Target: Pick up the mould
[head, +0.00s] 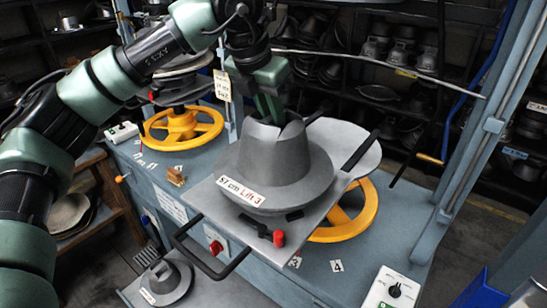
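The mould (268,165) is a grey metal hat form with a wide brim and a notched crown top. Its brim label reads "57 cm Lift 3". It sits upright on a flat grey plate (335,196) of the press. My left gripper (268,118) comes down from above, with its green fingers at the top of the crown, by the notch. The crown partly hides the fingertips, so I cannot tell whether they grip it. My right gripper is not in view.
Yellow handwheels stand behind left (182,127) and under the plate (345,222). A black handle (215,262) and red knob (279,239) are at the plate's front. A smaller hat form (165,280) lies lower left. A control box (391,292) is lower right. Blue-grey frame posts (480,140) rise at right.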

